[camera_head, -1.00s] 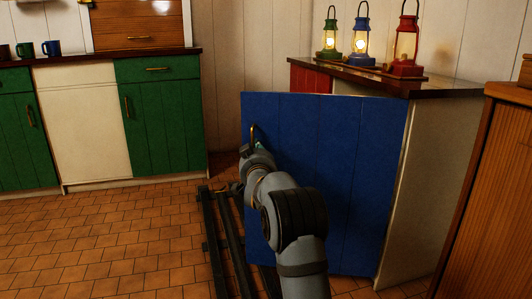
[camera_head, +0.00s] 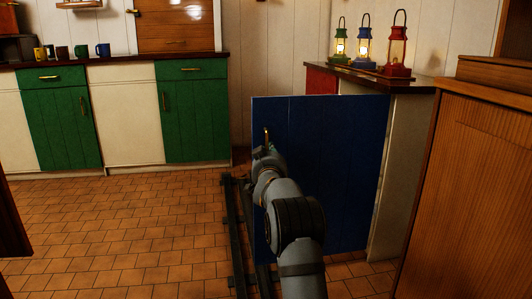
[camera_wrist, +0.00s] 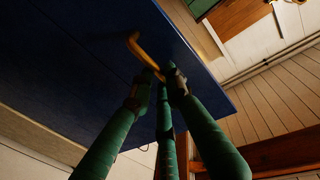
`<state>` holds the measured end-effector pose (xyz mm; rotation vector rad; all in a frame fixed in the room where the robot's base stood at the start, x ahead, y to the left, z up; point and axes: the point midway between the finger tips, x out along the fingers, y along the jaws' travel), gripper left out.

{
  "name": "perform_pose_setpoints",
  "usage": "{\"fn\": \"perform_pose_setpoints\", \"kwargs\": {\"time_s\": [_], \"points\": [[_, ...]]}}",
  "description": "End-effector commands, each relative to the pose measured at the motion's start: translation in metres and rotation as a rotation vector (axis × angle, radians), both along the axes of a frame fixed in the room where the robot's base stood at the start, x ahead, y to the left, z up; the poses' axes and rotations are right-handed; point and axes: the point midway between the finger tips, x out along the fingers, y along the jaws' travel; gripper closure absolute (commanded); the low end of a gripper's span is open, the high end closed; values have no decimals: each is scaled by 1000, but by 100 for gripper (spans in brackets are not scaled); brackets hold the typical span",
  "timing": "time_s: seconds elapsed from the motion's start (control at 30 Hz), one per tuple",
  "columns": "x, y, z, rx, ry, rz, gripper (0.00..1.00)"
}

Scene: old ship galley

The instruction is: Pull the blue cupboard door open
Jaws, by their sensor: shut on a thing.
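The blue cupboard door (camera_head: 330,180) stands swung out to the left of its cabinet (camera_head: 400,180), hinged at the right, with its outer face toward the head camera. Its brass handle (camera_head: 266,134) is near the upper left edge. My gripper (camera_head: 265,150) is at the handle. In the wrist view, the green fingers of my gripper (camera_wrist: 160,76) are shut on the lower end of the curved brass handle (camera_wrist: 138,50), close to the blue door (camera_wrist: 80,55). The inside of the cupboard is hidden behind the door.
Green, blue and red lanterns (camera_head: 366,48) stand on the cabinet's dark top. A wooden cabinet (camera_head: 460,190) stands close at the right. Green and cream cupboards (camera_head: 195,120) line the back wall. Tiled floor (camera_head: 130,220) is free at the left.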

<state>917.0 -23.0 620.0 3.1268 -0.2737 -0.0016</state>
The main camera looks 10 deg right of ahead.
Motion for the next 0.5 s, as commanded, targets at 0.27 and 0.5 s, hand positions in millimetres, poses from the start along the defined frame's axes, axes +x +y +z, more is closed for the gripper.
{"fn": "perform_pose_setpoints", "kwargs": {"time_s": [0.27,0.5], "points": [[-1,-21,2,3,-5,-29,100],[-2,-21,2,3,-5,-29,74]]}}
